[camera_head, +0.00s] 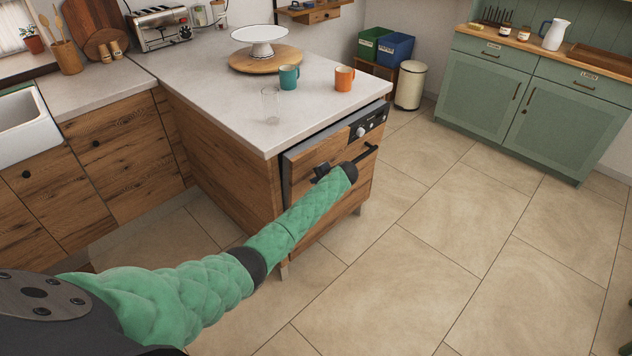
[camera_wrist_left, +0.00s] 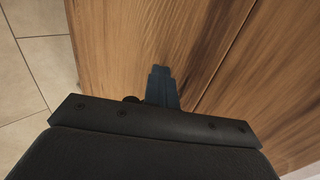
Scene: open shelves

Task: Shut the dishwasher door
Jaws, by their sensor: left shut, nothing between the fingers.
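The dishwasher door (camera_head: 316,153) has a wood front and a dark control panel (camera_head: 368,121) with a knob, at the end of the counter block. Its top edge stands slightly out from under the worktop, with a thin dark gap behind it, so it looks nearly upright. A dark bar handle (camera_head: 368,153) crosses its upper part, partly hidden by my arm. My left gripper (camera_head: 322,173) is at the door's upper front, shut and empty. In the left wrist view the gripper (camera_wrist_left: 160,72) points at the wood front; whether it touches cannot be told. My right gripper is out of view.
The worktop (camera_head: 200,70) above holds a clear glass (camera_head: 270,105), a teal mug (camera_head: 289,78), an orange mug (camera_head: 344,78) and a cake stand (camera_head: 259,37). A cream bin (camera_head: 410,85) stands behind. The tiled floor (camera_head: 480,220) to the right is clear.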

